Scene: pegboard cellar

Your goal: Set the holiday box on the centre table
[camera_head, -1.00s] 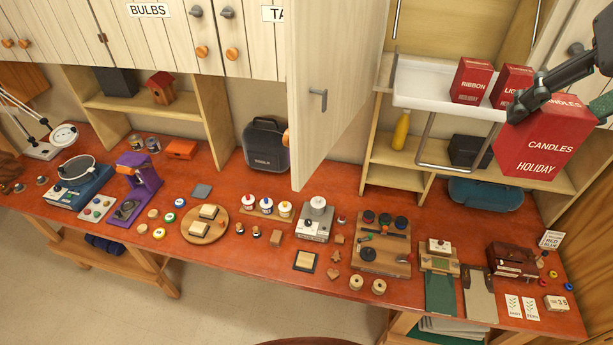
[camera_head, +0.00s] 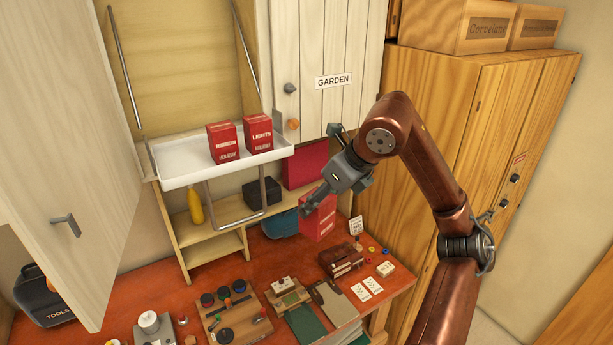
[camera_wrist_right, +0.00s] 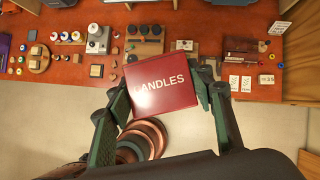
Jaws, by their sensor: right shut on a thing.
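The red holiday box (camera_head: 319,218), lettered CANDLES in the right wrist view (camera_wrist_right: 160,84), is in my right gripper (camera_head: 312,206). In the right wrist view my right gripper (camera_wrist_right: 162,90) has its green fingers on both sides of the box. In the head view the box hangs in front of the workbench's right part, and the wrist covers some of it. In the right wrist view bare floor shows beyond the bench edge. I cannot make out a centre table in the current views. My left gripper is not in view.
Two red boxes, RIBBON (camera_head: 222,142) and LIGHTS (camera_head: 258,133), stand on the white pull-down shelf (camera_head: 176,178). An open cabinet door (camera_head: 60,150) stands at left. The orange workbench (camera_head: 262,262) is crowded. A tall wooden cabinet (camera_head: 490,130) is at right.

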